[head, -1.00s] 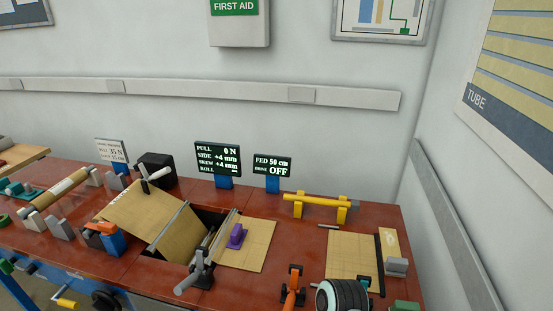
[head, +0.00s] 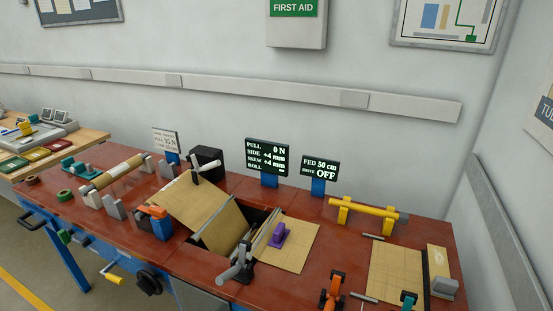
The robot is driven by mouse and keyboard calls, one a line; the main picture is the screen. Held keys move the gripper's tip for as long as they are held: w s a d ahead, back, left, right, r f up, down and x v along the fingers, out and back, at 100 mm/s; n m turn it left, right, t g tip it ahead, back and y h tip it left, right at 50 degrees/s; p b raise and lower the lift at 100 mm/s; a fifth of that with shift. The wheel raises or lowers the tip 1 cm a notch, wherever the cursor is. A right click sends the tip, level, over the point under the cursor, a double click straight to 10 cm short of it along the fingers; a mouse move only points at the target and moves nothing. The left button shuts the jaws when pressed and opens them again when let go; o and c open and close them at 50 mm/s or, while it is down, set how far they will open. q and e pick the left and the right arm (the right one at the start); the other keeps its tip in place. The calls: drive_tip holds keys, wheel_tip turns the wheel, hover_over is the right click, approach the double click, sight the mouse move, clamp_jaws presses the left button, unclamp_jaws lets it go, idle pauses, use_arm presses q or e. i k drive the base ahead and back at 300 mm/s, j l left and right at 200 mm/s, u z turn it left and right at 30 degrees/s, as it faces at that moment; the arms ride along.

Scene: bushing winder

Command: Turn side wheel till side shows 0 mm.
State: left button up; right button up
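The display (head: 267,155) at the back of the red bench reads PULL 0 N, SIDE +4 mm and SKEW +4 mm; its ROLL line shows no value I can read. A dark handwheel (head: 148,282) sits on the bench's front at the lower left. A crank with a yellow grip (head: 113,277) is just left of it. I cannot tell from a label which one is the side wheel. Neither of my grippers is in view.
A second display (head: 320,168) reads FED 50 cm, DRIVE OFF. Floor (head: 30,270) is open at the lower left.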

sight(149, 283)
drive_tip(key=i+j, duration=0.1)
drive_tip(key=j, duration=0.8)
drive_tip(key=j+z, duration=0.15)
drive_tip(key=j, duration=0.8)
drive_tip(key=i, duration=0.05)
